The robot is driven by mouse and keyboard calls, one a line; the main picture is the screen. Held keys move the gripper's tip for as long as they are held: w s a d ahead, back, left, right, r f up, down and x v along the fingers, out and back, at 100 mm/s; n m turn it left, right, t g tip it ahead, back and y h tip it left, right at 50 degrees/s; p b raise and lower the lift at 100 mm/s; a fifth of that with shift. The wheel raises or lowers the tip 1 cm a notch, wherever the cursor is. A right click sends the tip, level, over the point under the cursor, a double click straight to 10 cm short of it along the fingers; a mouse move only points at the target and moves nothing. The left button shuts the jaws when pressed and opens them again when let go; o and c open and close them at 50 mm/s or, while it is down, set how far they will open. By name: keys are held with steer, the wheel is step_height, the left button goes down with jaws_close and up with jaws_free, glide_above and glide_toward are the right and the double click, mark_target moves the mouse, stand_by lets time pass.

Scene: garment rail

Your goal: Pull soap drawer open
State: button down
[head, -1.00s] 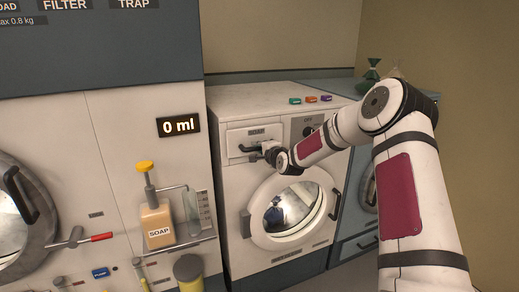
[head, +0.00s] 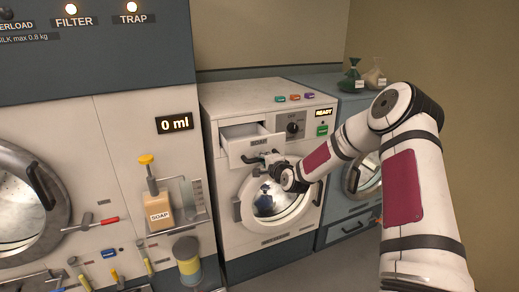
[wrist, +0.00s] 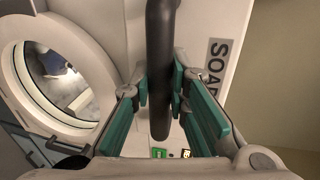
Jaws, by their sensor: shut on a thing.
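The white soap drawer (head: 254,145), labelled SOAP, sticks out of the upper left of the white washing machine (head: 216,175), and its open top shows. My gripper (head: 268,158) is at the drawer's front. In the wrist view, the green finger pads of my gripper (wrist: 164,92) are shut on the dark bar handle (wrist: 160,50), one on each side. The SOAP label (wrist: 217,68) shows to the right of the handle.
The round door (head: 275,198) of the washing machine is below the drawer. A soap pump bottle (head: 158,210) stands on a shelf at left. Small coloured blocks (head: 294,97) lie on top of the machine. Tied bags (head: 354,80) stand at the back right.

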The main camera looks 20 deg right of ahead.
steer(key=shift+f+p+v, duration=0.2)
steer(key=shift+p+v, duration=0.2)
steer(key=shift+v, duration=0.45)
steer(key=shift+f+p+v, duration=0.15)
steer(key=shift+p+v, duration=0.2)
steer(key=shift+v, duration=0.5)
steer(key=c, duration=1.5)
jaws_free()
steer(key=shift+c, duration=0.2)
steer(key=shift+s, duration=0.1)
steer(key=v, duration=1.1)
steer(key=shift+s, duration=0.4)
